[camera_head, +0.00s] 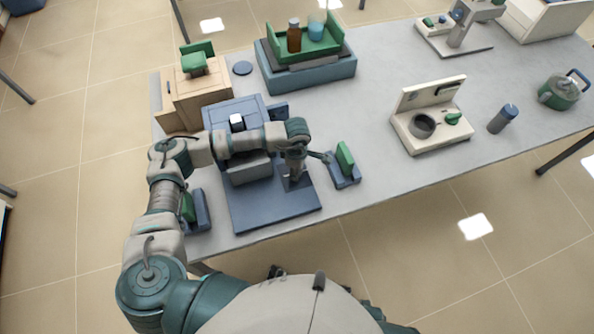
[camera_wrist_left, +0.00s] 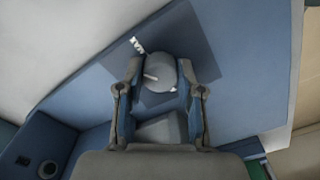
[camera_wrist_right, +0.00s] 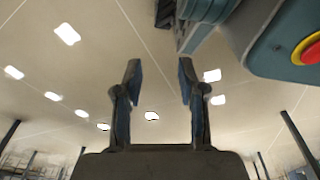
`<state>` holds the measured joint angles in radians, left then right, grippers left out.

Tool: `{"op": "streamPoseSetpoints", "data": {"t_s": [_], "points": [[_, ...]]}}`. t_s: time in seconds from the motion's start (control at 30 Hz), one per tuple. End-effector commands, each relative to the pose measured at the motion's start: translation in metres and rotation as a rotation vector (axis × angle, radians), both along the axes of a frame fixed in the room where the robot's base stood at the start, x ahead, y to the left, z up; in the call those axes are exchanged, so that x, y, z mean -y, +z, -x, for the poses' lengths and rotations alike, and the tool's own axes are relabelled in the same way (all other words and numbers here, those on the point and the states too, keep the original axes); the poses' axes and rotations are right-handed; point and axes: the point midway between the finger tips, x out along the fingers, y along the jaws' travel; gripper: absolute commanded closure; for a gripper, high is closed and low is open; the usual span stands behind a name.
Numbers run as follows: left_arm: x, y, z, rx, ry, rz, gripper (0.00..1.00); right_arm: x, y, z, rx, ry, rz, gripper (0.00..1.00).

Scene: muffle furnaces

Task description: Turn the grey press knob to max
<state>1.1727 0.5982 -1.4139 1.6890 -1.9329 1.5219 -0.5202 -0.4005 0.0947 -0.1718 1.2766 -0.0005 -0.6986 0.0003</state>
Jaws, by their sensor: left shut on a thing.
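The blue press (camera_head: 275,205) stands near the table's front left, with a flat base plate toward me. Its round grey knob (camera_wrist_left: 162,70) shows in the left wrist view, with a pale pointer line on its face. A white MAX label (camera_wrist_left: 138,46) is beside the knob, at its upper left. My left gripper (camera_head: 293,172) reaches down over the press in the head view. In the left wrist view its fingers (camera_wrist_left: 160,90) are closed around the knob's sides. My arm hides the knob in the head view. My right gripper (camera_wrist_right: 158,75) is open and empty, over the floor.
Small blue-and-green devices stand right (camera_head: 345,165) and left (camera_head: 197,212) of the press. Behind are a wooden drawer box (camera_head: 195,88) and a blue box (camera_head: 310,77) carrying a green tray. A cream machine (camera_head: 432,115) stands on the right. Table between is clear.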

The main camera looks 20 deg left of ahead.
Motion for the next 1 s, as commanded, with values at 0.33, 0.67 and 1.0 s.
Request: {"op": "streamPoseSetpoints", "data": {"t_s": [0.33, 0.67, 1.0], "points": [[0.000, 0.001, -0.003, 0.012, -0.265, 0.002, 0.98, -0.007, 0.044, -0.040, 0.025, -0.009, -0.004, 0.60], [0.000, 0.003, -0.003, 0.012, -0.398, 0.003, 0.98, -0.009, 0.073, -0.053, 0.036, -0.012, -0.006, 0.60], [0.000, 0.004, -0.002, 0.012, -0.425, 0.002, 0.98, -0.009, 0.079, -0.056, 0.038, -0.013, -0.006, 0.60]]}}
